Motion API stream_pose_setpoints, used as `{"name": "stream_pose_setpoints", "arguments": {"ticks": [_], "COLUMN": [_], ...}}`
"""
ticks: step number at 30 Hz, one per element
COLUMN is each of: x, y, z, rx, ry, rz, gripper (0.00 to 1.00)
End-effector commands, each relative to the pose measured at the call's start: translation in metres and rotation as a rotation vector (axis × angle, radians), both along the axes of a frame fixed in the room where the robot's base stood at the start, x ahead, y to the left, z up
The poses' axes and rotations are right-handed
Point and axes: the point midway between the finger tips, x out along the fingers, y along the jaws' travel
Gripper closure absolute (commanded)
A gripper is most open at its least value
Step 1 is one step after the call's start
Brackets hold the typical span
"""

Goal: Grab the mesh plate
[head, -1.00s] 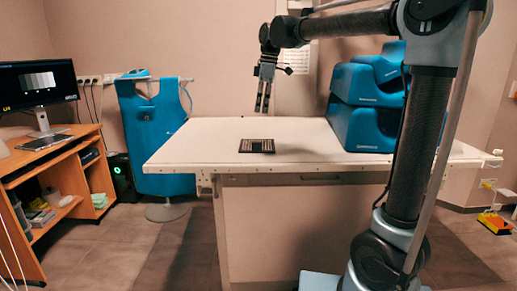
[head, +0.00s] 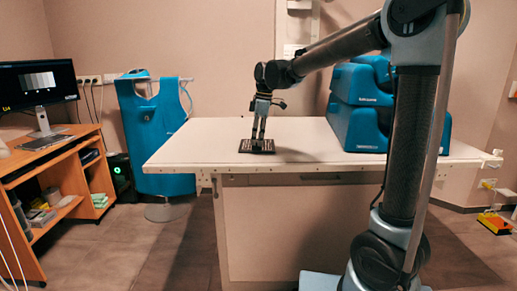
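The mesh plate (head: 246,147) is a small dark rectangle with a light grid pattern. It lies flat on the white table (head: 200,142), near the front edge and left of the table's middle. My gripper (head: 258,139) points down at the plate from above, with its fingertips at or just over the plate's upper surface. A narrow gap shows between the two fingers, so it looks open. Whether the fingertips touch the plate is too small to tell. The fingers hide part of the plate's middle.
Stacked blue cushion-like blocks (head: 360,110) stand on the table's right side. A blue apron-like garment (head: 152,140) hangs at the back left. A wooden desk (head: 62,175) with a monitor (head: 38,85) stands at the far left. The tabletop around the plate is clear.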

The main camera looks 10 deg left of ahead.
Motion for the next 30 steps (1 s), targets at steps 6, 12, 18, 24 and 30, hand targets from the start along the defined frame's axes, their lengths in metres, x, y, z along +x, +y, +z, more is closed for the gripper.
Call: {"name": "stream_pose_setpoints", "arguments": {"ticks": [6, 12, 18, 24, 30], "x": [0.0, 0.0, 0.0, 0.0, 0.0], "y": [0.003, 0.004, 0.004, 0.004, 0.003], "z": [-0.024, -0.027, -0.027, -0.027, -0.027], "rx": [0.0, 0.0, 0.0, 0.0, 0.0], "ry": [0.0, 0.0, 0.0, 0.0, -0.001], "rz": [0.0, 0.0, 0.0, 0.0, 0.0], "gripper": [0.62, 0.62, 0.84, 1.0, 1.0]}}
